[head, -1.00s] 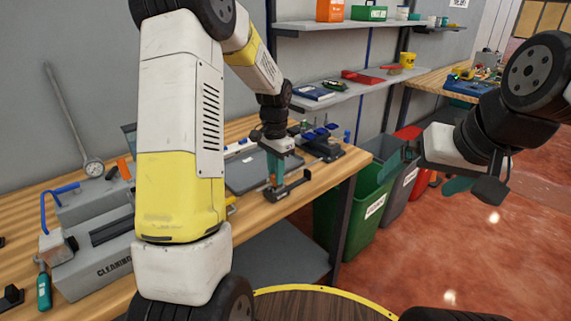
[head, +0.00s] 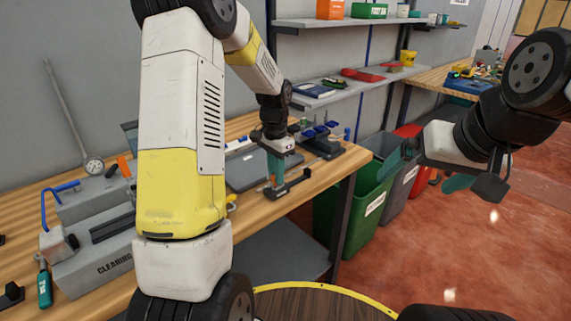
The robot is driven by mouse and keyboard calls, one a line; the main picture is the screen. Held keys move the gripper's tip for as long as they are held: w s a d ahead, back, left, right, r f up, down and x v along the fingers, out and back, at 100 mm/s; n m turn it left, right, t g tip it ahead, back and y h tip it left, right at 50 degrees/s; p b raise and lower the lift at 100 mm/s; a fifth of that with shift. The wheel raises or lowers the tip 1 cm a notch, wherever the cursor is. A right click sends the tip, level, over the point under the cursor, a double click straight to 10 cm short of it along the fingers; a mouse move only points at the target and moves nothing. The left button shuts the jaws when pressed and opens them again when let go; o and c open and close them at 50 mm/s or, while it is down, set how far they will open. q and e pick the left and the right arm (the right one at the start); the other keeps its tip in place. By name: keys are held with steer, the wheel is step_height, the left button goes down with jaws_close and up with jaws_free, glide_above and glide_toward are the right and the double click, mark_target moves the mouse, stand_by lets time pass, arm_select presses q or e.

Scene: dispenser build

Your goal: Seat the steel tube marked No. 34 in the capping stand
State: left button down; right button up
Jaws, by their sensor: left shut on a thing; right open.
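My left gripper (head: 275,172) points down over the workbench. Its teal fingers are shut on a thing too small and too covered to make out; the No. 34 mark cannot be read. A low black stand (head: 294,184) lies on the bench near the front edge, with a raised end at its right. The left fingertips are at its left end; I cannot tell whether the held thing touches it. My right gripper (head: 428,175) is open and empty, its teal fingers spread, over the floor right of the bench.
A grey mat or tray (head: 248,172) lies behind the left gripper. Blue-topped fixtures (head: 318,136) stand at the bench's back right. The cleaning unit (head: 105,255) is at the left. A green bin (head: 368,205) stands beside the bench end. My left arm hides the bench's middle.

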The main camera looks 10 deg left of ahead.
arm_select(q)
steer(key=shift+f, duration=0.3)
steer(key=c, duration=1.2)
jaws_free()
steer(key=shift+o, duration=0.3)
steer(key=shift+o, duration=1.2)
steer(key=shift+r, duration=3.5)
steer(key=shift+r, duration=0.1)
